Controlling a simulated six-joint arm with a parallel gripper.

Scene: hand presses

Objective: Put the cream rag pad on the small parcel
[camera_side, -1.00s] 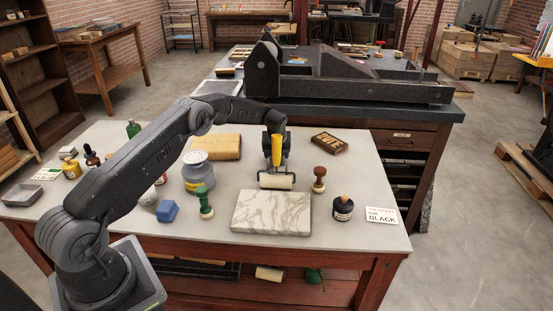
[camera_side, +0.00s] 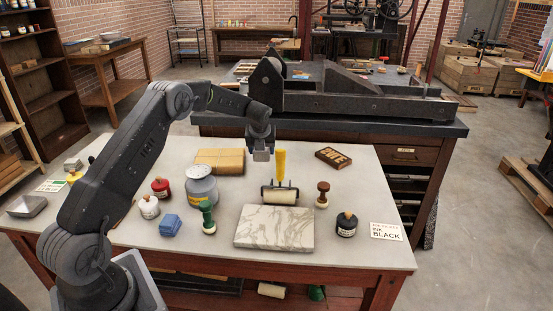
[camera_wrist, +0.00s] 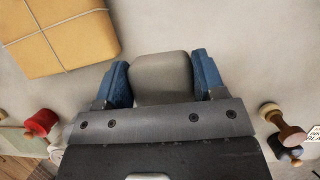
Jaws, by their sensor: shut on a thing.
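My gripper (camera_wrist: 160,80) is shut on a pale, grey-beige block with rounded edges, which looks like the cream rag pad (camera_wrist: 161,72), dull in shadow. In the side view my gripper (camera_side: 261,151) hangs above the table, and the pad (camera_side: 262,156) shows as a small greyish block at its tip. The small parcel (camera_side: 220,160) is a tan, string-tied packet lying flat on the table, left of my gripper. In the wrist view the parcel (camera_wrist: 58,32) is at the upper left, apart from the pad, its top bare.
The yellow-handled roller (camera_side: 281,177) is close to my gripper's right, behind a marble slab (camera_side: 274,227). A grey canister (camera_side: 201,186) is in front of the parcel. Stamps (camera_side: 322,194), ink bottles and a blue block (camera_side: 170,225) stand around. A black press (camera_side: 345,95) is behind.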

